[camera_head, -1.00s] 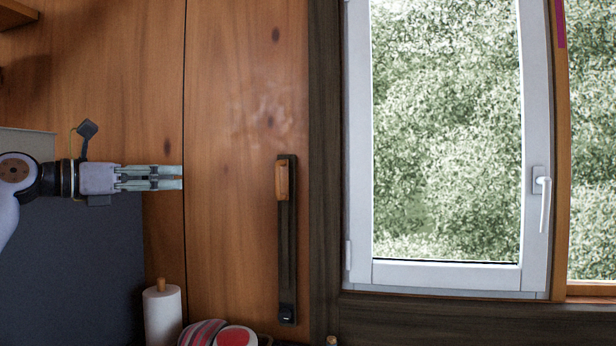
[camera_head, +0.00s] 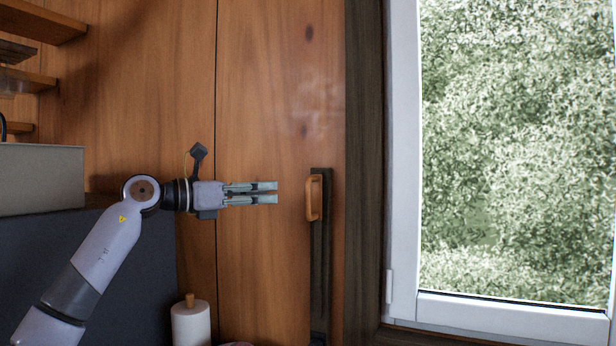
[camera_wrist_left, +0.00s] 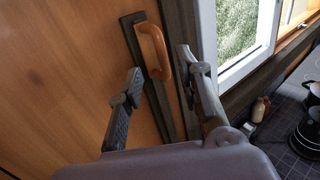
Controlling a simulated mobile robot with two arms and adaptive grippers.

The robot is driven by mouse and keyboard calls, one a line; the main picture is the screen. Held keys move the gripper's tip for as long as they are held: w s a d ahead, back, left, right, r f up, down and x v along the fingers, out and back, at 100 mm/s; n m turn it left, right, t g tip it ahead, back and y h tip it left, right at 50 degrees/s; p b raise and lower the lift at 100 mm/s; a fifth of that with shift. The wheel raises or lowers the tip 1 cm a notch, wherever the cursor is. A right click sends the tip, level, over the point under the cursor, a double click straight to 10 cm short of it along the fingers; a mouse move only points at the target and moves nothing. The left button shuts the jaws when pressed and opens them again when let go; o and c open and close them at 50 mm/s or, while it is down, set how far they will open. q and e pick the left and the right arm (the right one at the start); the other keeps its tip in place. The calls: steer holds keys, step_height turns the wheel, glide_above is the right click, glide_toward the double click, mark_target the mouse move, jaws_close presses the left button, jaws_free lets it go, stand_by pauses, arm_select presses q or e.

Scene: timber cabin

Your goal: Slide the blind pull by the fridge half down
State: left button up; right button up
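The blind pull is an orange-brown wooden handle (camera_head: 314,198) near the top of a dark vertical track (camera_head: 320,270) on the wood wall, left of the window. My left gripper (camera_head: 277,193) points right at about the handle's height, a short way to its left. Its two fingers show a gap with nothing between them. In the left wrist view the handle (camera_wrist_left: 155,50) stands ahead, between and beyond the open fingertips (camera_wrist_left: 160,75); I see no contact. My right gripper is not in view.
A white paper roll (camera_head: 191,322) stands below my left arm. The fridge (camera_head: 40,180), a grey box shape, is at the left, with wooden shelves (camera_head: 40,22) above. The window frame (camera_head: 402,160) is to the right. A worktop with pots (camera_wrist_left: 307,135) shows in the wrist view.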

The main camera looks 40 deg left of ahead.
mark_target(308, 187)
arm_select(q)
steer(key=p+x, duration=0.7)
steer(key=x, duration=0.4)
steer(key=shift+w+d, duration=0.1)
steer(key=shift+w, duration=0.3)
steer(key=shift+f, duration=0.1)
steer(key=shift+s, duration=0.1)
steer(key=shift+c, duration=0.5)
jaws_close()
